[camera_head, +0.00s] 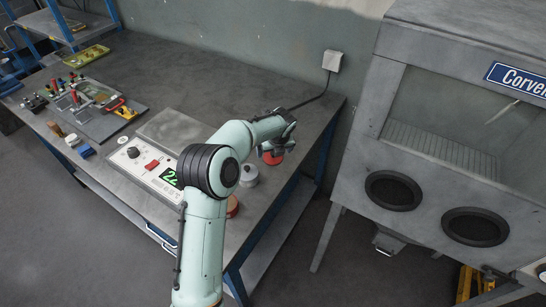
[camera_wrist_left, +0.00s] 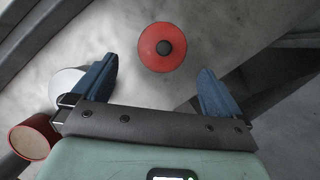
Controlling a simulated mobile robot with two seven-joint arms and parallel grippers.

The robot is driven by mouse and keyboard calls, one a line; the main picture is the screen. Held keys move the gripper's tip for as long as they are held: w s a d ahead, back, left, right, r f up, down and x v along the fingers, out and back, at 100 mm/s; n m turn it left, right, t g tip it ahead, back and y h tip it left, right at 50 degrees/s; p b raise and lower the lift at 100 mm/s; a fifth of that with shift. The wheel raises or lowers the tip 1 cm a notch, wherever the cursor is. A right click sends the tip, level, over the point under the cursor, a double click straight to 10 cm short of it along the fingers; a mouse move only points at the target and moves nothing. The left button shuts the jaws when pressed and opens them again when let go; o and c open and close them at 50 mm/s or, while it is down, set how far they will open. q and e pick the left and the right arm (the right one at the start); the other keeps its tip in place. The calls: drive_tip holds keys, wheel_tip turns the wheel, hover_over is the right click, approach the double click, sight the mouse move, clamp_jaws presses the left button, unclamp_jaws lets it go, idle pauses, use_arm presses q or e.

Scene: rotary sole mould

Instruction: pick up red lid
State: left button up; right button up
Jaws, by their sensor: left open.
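The red lid (camera_wrist_left: 149,58) is a round red disc with a black knob in its middle. It lies on the grey bench top, and in the head view the lid (camera_head: 273,158) shows partly, below my left gripper (camera_head: 277,139). In the left wrist view my left gripper (camera_wrist_left: 156,76) has its two blue fingers spread wide. The lid appears centred between them, a little beyond the fingertips, and nothing is held. In the head view the hand hides part of the lid. My right gripper is in neither view.
A white round can (camera_head: 249,176) and a red-topped container (camera_head: 232,207) stand close to my forearm. A scale (camera_head: 150,165) with a green display is left of it. The blast cabinet (camera_head: 450,150) stands at right. The bench's back middle is clear.

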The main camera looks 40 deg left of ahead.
use_arm(q)
drive_tip(key=x, duration=0.5)
drive_tip(key=shift+w+a+f+p, duration=0.2)
drive_tip(key=shift+w+a+p, duration=0.1)
drive_tip(key=shift+w, duration=0.15)
drive_tip(key=shift+s+d, duration=0.1)
drive_tip(key=shift+c, duration=0.3)
drive_tip(key=c, duration=0.9)
